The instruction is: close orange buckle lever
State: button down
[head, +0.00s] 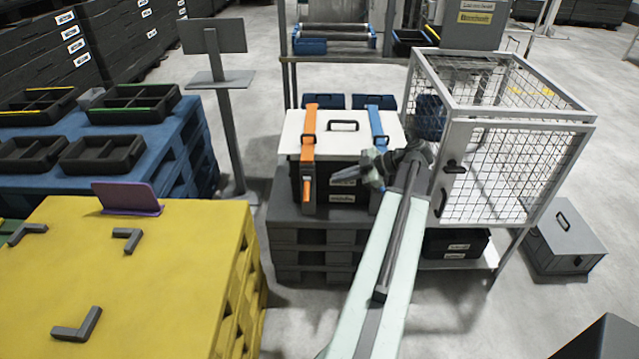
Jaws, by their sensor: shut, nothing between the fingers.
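A dark case (325,190) with a white lid (356,143) stands on a stack of grey pallets. An orange strap (309,132) runs over the left side of the lid and down the front. Its orange buckle lever (306,189) shows low on the strap at the front of the case. A blue strap (377,122) runs over the right side. My gripper (368,174) is shut and empty, in front of the right part of the case near the blue strap, to the right of the orange lever. My arm hides the case's lower right corner.
A wire mesh cage (500,160) on a stand is close on the right of my arm. A yellow pallet stack (140,270) fills the lower left. A post with a screen (213,40) stands left of the case. Floor is free between the yellow stack and the case.

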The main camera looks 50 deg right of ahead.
jog(key=d+f+b+x, duration=0.2)
jog(key=b+x, duration=0.6)
jog(key=x, duration=0.4)
jog(key=shift+s+f, duration=0.2)
jog(key=shift+a, duration=0.1)
